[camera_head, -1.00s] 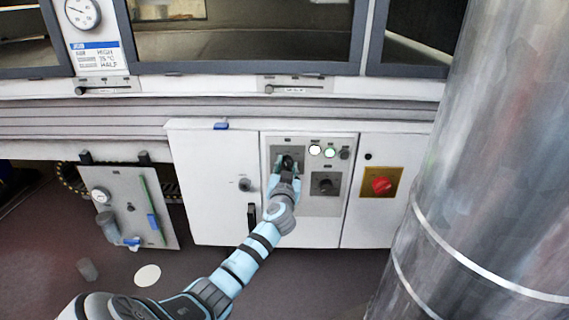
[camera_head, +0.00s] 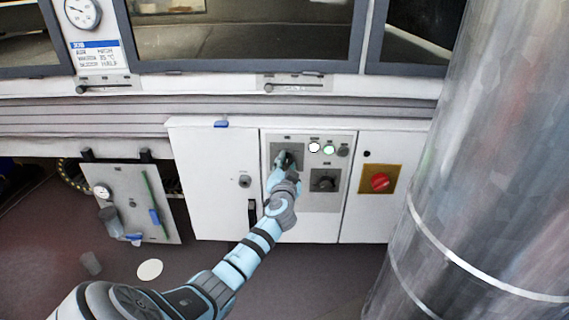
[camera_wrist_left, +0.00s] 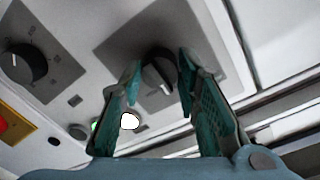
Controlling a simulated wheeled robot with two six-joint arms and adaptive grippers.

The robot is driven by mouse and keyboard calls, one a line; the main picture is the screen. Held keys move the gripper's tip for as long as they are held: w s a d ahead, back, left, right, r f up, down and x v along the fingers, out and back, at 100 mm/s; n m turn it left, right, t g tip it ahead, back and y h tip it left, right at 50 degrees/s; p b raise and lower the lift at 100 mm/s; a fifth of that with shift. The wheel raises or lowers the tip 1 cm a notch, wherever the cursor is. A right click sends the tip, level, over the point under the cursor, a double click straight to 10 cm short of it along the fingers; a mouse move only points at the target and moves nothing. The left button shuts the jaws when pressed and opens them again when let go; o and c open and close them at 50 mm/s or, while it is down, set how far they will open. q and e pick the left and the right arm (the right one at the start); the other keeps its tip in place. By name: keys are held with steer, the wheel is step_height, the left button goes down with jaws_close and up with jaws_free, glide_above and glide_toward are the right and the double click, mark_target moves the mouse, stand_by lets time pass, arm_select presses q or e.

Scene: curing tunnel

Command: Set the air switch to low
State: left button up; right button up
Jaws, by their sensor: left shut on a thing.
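A black rotary knob (camera_wrist_left: 158,72) with a white pointer line sits on a grey square plate in the left wrist view. My left gripper (camera_head: 287,160) is at this upper knob on the control panel in the head view. In the left wrist view its teal fingers (camera_wrist_left: 158,85) stand on either side of the knob, shut on it. The fingers hide most of the knob in the head view. The labels are too small to read. My right gripper is in neither current view.
A second black knob (camera_head: 324,181) sits lower right on the panel, below a lit white button (camera_head: 314,147) and a green-ringed one (camera_head: 329,149). A red knob (camera_head: 380,181) is further right. A large metal cylinder (camera_head: 470,170) blocks the right side.

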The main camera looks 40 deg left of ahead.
arm_select(q)
steer(key=o, duration=1.2)
steer(key=shift+s+a, duration=0.15)
steer(key=shift+c, duration=0.2)
steer(key=shift+s+d, duration=0.15)
steer(key=shift+d, duration=0.1)
steer(key=v, duration=1.1)
steer(key=shift+s+r, duration=0.2)
steer(key=shift+s, duration=0.05)
